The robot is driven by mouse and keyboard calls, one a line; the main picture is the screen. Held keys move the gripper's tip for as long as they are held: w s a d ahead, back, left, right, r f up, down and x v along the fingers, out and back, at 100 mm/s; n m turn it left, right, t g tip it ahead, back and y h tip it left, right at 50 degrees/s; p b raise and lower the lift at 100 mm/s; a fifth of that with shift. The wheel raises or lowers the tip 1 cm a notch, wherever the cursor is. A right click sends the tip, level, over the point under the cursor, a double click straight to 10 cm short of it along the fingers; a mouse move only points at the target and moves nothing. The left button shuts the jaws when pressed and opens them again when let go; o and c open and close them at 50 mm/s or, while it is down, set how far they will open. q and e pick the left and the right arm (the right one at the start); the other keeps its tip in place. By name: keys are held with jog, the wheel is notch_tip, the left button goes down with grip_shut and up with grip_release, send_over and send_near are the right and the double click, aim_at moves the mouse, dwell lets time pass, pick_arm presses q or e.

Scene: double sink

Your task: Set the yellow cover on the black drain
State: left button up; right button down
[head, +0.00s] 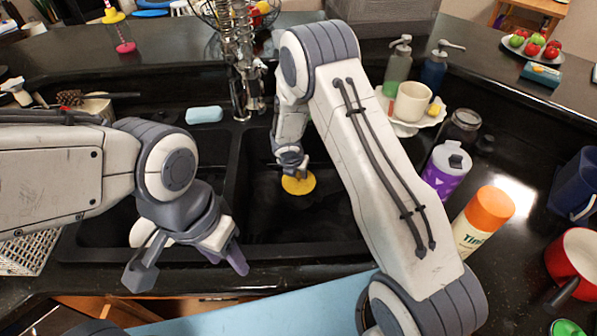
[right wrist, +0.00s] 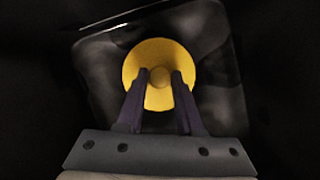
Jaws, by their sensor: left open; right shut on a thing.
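The yellow cover (head: 298,183) is a round disc with a small knob in its middle. It is in the right basin of the black double sink (head: 325,218). My right gripper (head: 290,165) reaches down into that basin and is shut on the cover's knob. In the right wrist view the cover (right wrist: 131,68) lies between and beyond the fingertips (right wrist: 160,77). The black drain is not visible; I cannot tell whether the cover is over it or touching the basin floor. My left gripper (head: 190,262) is open and empty above the front of the left basin.
A metal faucet (head: 240,75) stands behind the sink divider, with a blue soap bar (head: 205,114) to its left. Right of the sink are a white mug (head: 412,101), soap bottles, a purple bottle (head: 447,170) and an orange-capped bottle (head: 483,218). A white rack (head: 28,252) stands at the left.

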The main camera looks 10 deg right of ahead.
aim_at(297, 184)
jog(key=shift+f+b, duration=2.7)
jog(key=shift+f, duration=0.55)
jog(key=shift+f, duration=0.2)
jog(key=shift+w+f+b, duration=0.1)
jog(key=shift+f+b, duration=0.35)
jog(key=shift+b, duration=0.15)
jog(key=shift+c, duration=2.3)
grip_release()
jog(key=p+v, duration=0.2)
jog(key=v, duration=0.8)
jog(key=shift+r+p, duration=0.3)
